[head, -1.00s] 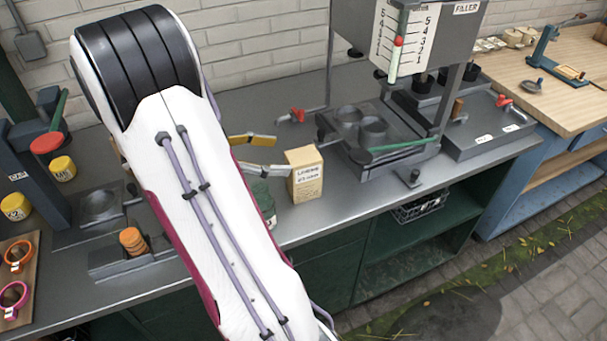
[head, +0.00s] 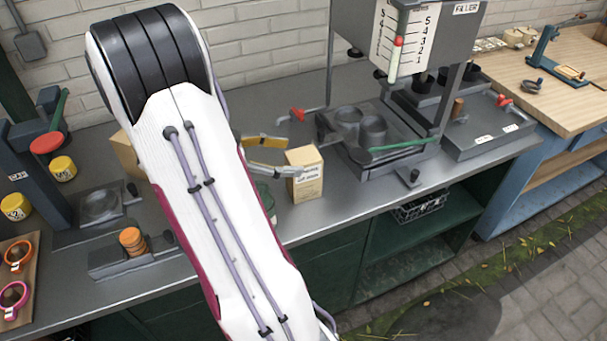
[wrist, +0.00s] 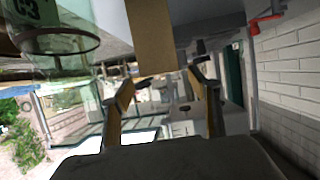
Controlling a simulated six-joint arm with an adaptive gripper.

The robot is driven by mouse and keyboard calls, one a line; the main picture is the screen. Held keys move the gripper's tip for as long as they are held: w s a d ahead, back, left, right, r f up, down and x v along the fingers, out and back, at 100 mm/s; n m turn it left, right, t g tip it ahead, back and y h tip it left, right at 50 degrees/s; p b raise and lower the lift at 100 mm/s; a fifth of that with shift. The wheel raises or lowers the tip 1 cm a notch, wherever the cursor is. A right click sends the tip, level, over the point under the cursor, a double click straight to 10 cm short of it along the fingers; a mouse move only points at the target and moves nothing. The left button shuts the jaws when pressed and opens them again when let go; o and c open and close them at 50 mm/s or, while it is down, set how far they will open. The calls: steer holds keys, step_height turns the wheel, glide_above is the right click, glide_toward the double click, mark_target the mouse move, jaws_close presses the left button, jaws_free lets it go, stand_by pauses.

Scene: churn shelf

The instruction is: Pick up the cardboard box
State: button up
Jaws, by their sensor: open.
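A small tan cardboard box (head: 306,180) with dark print on its front stands upright on the grey metal bench, left of the filler. My gripper (head: 287,157) reaches in from the left, its yellow-padded fingers open and their tips close to the box's left side. In the wrist view, the box (wrist: 152,38) shows as a tan block just beyond my open gripper (wrist: 160,82), roughly in line with the gap. I cannot tell whether a finger touches it. Nothing is between the fingers.
A glass jar (wrist: 50,42) is close by, at upper left in the wrist view; my arm mostly hides it in the head view. Another tan box (head: 126,155) is partly behind my arm. The filler stand (head: 375,140) and a red-handled tap (head: 297,114) are nearby.

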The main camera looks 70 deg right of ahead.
mark_target(301, 156)
steer(key=shift+x, duration=2.6)
steer(key=shift+d, duration=0.1)
steer(key=c, duration=1.7)
